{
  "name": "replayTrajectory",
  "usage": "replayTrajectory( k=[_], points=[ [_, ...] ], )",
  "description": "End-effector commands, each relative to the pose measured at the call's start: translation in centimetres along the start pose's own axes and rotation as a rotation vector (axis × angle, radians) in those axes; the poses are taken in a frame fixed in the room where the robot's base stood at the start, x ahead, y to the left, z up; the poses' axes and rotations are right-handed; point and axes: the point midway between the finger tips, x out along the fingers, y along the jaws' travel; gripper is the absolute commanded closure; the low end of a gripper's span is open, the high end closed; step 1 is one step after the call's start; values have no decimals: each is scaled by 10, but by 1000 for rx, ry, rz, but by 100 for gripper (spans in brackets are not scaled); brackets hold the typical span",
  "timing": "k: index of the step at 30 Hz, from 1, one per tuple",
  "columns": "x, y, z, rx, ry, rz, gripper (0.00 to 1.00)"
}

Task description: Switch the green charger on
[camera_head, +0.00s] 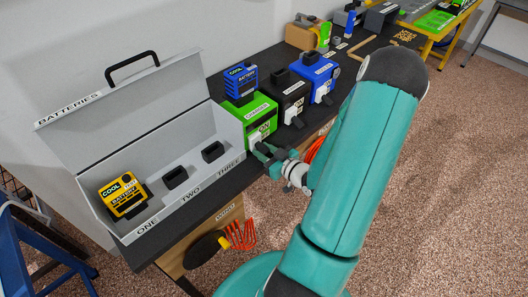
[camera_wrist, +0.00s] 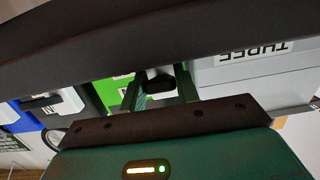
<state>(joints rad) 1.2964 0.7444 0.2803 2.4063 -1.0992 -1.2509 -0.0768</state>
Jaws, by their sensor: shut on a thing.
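The green charger (camera_head: 262,111) stands on the dark bench just right of the open battery case, with a blue battery (camera_head: 240,80) on top. A white switch piece (camera_head: 254,139) is on its front, beside an ON label. My gripper (camera_head: 264,151) is at that front, shut on the switch, partly hidden by its own fingers. In the wrist view the green charger (camera_wrist: 113,92) shows behind my gripper (camera_wrist: 163,88), whose fingers stand on both sides of a small dark part. The switch's exact position is hard to tell.
The grey battery case (camera_head: 216,179) has slots ONE, TWO and THREE; a yellow battery (camera_head: 123,195) sits in ONE. A black charger (camera_head: 287,95) and a blue charger (camera_head: 318,75) stand close on the right. A red-tined tool (camera_head: 241,235) hangs below the bench edge.

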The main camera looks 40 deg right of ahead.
Motion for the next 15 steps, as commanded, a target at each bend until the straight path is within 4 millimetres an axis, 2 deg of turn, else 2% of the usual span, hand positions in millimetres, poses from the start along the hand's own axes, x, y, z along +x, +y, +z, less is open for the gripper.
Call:
replayTrajectory(
  k=[15],
  points=[
    [-4, -1, -22, -9, -445, -1, 92]
  ],
)
